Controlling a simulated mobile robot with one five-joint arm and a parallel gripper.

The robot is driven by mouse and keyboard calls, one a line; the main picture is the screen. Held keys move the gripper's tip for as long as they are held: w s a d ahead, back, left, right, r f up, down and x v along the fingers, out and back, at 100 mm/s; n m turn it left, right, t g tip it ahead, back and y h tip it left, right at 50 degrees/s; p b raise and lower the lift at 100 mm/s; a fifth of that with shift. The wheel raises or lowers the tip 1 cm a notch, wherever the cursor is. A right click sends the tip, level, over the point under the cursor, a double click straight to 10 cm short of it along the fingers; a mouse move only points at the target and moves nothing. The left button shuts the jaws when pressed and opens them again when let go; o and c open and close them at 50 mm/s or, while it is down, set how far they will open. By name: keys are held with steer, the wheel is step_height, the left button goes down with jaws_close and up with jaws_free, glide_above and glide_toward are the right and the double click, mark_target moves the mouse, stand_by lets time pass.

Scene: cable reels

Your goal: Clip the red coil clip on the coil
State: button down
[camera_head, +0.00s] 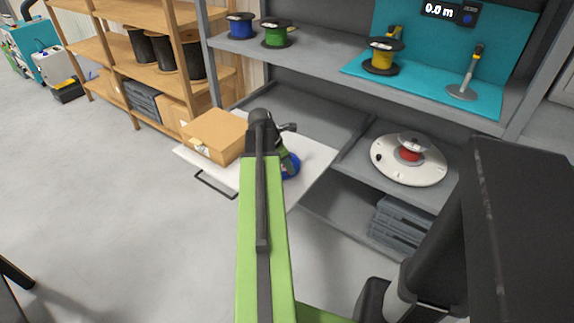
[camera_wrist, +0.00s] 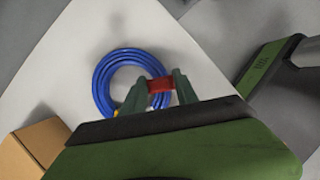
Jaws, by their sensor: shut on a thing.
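My gripper (camera_wrist: 160,82) is shut on the red coil clip (camera_wrist: 160,87), which sits between its two green fingers. A coil of blue cable (camera_wrist: 103,76) lies flat on a white pull-out board. In the wrist view the clip overlaps or borders the coil's right side. I cannot tell whether it is around the cable or just above it. A small yellow piece shows at the coil's lower left, beside the left finger. In the head view the coil (camera_head: 293,166) is mostly hidden behind my arm and gripper (camera_head: 287,163), and the clip does not show.
A cardboard box (camera_head: 213,133) stands on the white board (camera_head: 314,157), left of the coil. A round white turntable (camera_head: 392,170) with a red-cored reel is to the right. Blue (camera_head: 240,26), green (camera_head: 277,33) and yellow (camera_head: 383,55) reels stand on the shelf above.

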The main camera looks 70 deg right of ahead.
steer(key=shift+f, duration=0.3)
stand_by(0.4)
steer(key=shift+f+b, duration=0.4)
steer(key=shift+b, duration=0.25)
steer(key=shift+f, duration=0.25)
steer(key=shift+f+b, duration=0.35)
steer(key=shift+b, duration=0.3)
steer(key=shift+f, duration=0.1)
steer(key=c, duration=0.9)
jaws_free()
steer(key=shift+o, duration=0.4)
steer(key=o, duration=0.3)
